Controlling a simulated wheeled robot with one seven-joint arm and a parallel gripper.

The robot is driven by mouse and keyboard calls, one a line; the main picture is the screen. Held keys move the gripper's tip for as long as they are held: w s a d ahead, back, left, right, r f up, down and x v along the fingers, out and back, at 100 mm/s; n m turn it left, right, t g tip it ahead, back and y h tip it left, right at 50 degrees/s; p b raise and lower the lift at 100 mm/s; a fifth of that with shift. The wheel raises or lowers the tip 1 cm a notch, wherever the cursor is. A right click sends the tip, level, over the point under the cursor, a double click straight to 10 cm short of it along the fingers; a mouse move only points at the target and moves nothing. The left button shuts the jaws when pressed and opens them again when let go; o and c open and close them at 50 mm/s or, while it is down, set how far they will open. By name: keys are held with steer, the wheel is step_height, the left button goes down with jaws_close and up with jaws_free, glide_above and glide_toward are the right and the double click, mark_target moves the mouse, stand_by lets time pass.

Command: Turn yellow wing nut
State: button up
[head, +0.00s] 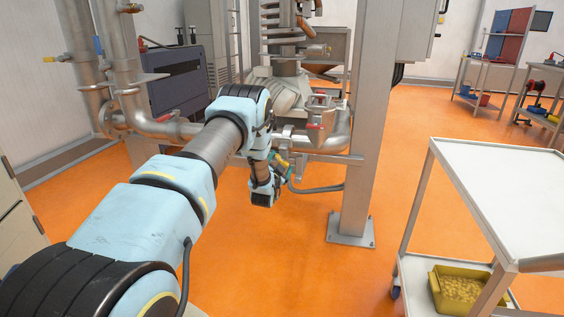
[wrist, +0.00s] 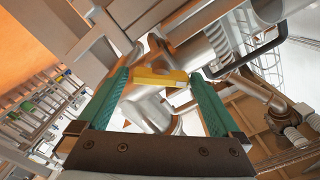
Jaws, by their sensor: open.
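The yellow wing nut (wrist: 160,78) shows in the wrist view, at the middle, in front of silvery metal pipework. My gripper (wrist: 158,76) is open. Its two teal fingers stand to the left and right of the wing nut, with gaps on both sides. I cannot tell how far the fingertips reach past it in depth. In the head view my gripper (head: 283,164) is small and partly hidden beside my forearm, low at the pipe rig. The wing nut cannot be clearly made out there.
A steel upright post (head: 366,130) stands just right of my gripper. Metal pipes (head: 325,140) and the rig lie behind it. A white-topped cart (head: 495,190) with a yellow bin (head: 458,290) stands at the right. The orange floor (head: 290,270) is clear in front.

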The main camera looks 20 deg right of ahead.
steer(key=shift+x, duration=0.85)
steer(key=c, duration=1.1)
steer(key=shift+c, duration=0.2)
steer(key=shift+f, duration=0.1)
steer(key=n+b, duration=0.3)
steer(key=shift+w+f, duration=0.1)
steer(key=shift+n+b, duration=1.85)
steer(key=shift+n, duration=0.65)
